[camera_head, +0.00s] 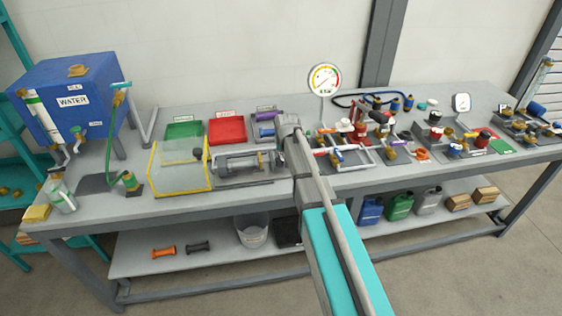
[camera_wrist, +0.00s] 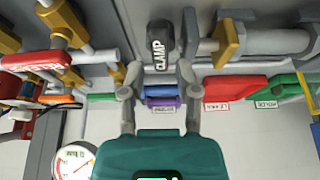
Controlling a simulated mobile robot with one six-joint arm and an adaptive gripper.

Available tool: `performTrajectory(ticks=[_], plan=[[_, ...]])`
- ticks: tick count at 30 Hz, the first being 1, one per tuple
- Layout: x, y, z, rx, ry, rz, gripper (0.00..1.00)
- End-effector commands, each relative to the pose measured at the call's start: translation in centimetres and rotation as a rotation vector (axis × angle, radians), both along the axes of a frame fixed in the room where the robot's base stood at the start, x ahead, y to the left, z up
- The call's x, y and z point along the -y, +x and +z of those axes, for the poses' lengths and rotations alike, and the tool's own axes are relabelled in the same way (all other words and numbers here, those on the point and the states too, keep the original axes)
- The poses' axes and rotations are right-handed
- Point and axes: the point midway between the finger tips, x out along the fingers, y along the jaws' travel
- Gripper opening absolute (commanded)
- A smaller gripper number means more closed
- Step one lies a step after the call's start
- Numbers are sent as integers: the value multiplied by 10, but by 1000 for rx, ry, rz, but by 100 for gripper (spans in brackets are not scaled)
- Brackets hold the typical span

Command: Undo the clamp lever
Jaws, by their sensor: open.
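The clamp lever (camera_wrist: 160,45) is a dark handle marked CLAMP, seen at the top middle of the wrist view, which is upside down. It lies just ahead of my gripper (camera_wrist: 157,72), between the lines of its two grey fingers. The fingers are apart with nothing held, and I cannot tell whether either touches the lever. In the head view my gripper (camera_head: 289,123) is above the bench at the right end of the grey pump assembly (camera_head: 238,162). My arm hides the lever there.
A yellow-edged clear guard (camera_head: 180,168) stands left of the pump. Red (camera_head: 226,130) and green (camera_head: 184,130) trays lie behind it. A pressure gauge (camera_head: 323,79) rises behind my gripper. Pipes with a red-labelled part (camera_wrist: 38,60) crowd the wrist view's left side.

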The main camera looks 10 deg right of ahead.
Motion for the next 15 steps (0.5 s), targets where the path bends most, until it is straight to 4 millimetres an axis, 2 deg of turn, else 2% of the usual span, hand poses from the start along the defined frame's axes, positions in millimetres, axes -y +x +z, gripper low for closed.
performTrajectory(ticks=[1, 6, 15], plan=[[0, 3, -8, 0, 0, 0, 41], [0, 7, -19, 0, 0, 0, 41], [1, 11, -28, 0, 0, -1, 41]])
